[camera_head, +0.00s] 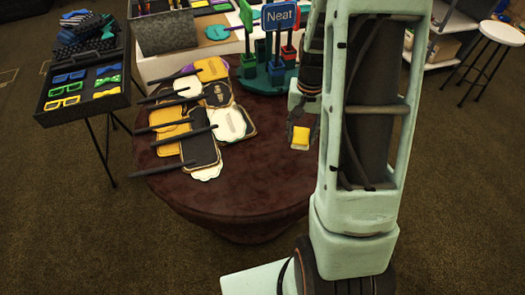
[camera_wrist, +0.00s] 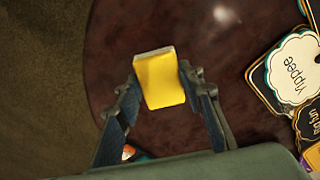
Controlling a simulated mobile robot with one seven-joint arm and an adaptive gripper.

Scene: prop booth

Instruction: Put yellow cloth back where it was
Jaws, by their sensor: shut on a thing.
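My gripper (camera_head: 302,128) is shut on a small yellow cloth (camera_head: 300,137), a block-like piece with a pale edge. In the wrist view the yellow cloth (camera_wrist: 160,80) sits between the two fingertips (camera_wrist: 158,84). The gripper holds it over the right part of the round dark red-brown table (camera_head: 255,190). I cannot tell the exact height above the table. My arm hides the table's right side in the head view.
Several sign paddles (camera_head: 205,120) with black handles lie on the table's left half. A green holder (camera_head: 268,78) with upright signs stands at its back. A tray of colored glasses (camera_head: 82,85) is at the left. The table's front is clear.

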